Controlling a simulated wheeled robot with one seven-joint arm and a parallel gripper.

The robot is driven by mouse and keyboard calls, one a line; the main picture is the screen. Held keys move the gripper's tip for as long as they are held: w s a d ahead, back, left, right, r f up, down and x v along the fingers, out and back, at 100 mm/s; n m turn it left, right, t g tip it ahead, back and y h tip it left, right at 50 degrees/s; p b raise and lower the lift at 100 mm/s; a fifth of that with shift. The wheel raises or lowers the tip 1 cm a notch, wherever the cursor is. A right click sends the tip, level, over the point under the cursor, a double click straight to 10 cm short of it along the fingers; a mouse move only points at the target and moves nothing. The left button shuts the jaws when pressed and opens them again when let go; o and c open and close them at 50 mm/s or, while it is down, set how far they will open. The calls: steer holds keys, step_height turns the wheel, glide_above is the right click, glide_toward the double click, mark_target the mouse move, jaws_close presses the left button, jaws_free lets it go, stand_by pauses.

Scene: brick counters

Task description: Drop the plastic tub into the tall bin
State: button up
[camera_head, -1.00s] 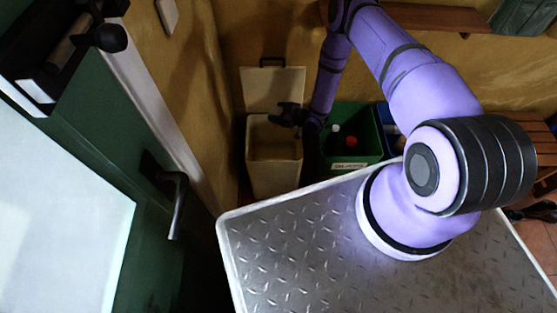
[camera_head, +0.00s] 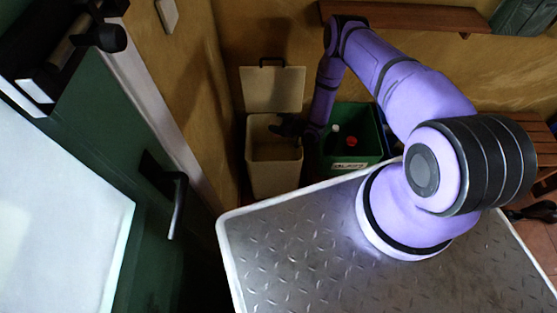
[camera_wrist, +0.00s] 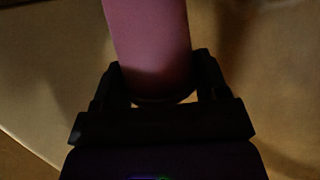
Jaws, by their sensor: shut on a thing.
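The tall bin (camera_head: 272,180) is beige and stands against the back wall. Its lid (camera_head: 272,90) is raised against the wall, and its top is open. My gripper (camera_head: 284,126) is a dark shape over the right part of the bin's opening. In the wrist view my gripper (camera_wrist: 160,85) is shut on a smooth pinkish-purple rounded thing, the plastic tub (camera_wrist: 150,40), which sticks out beyond the fingers. The tub cannot be made out in the head view. Plain tan surfaces lie behind it in the wrist view.
A green crate (camera_head: 372,145) with a white-topped and a red item stands just right of the bin. A green door (camera_head: 60,130) with a dark handle is at left. A wooden shelf (camera_head: 405,16) is on the back wall.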

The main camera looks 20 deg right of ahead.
steer(key=o, duration=1)
steer(key=v, duration=1)
steer(key=shift+s+d+r, duration=0.15)
steer(key=shift+s+d, duration=0.1)
steer(key=shift+s, duration=0.05)
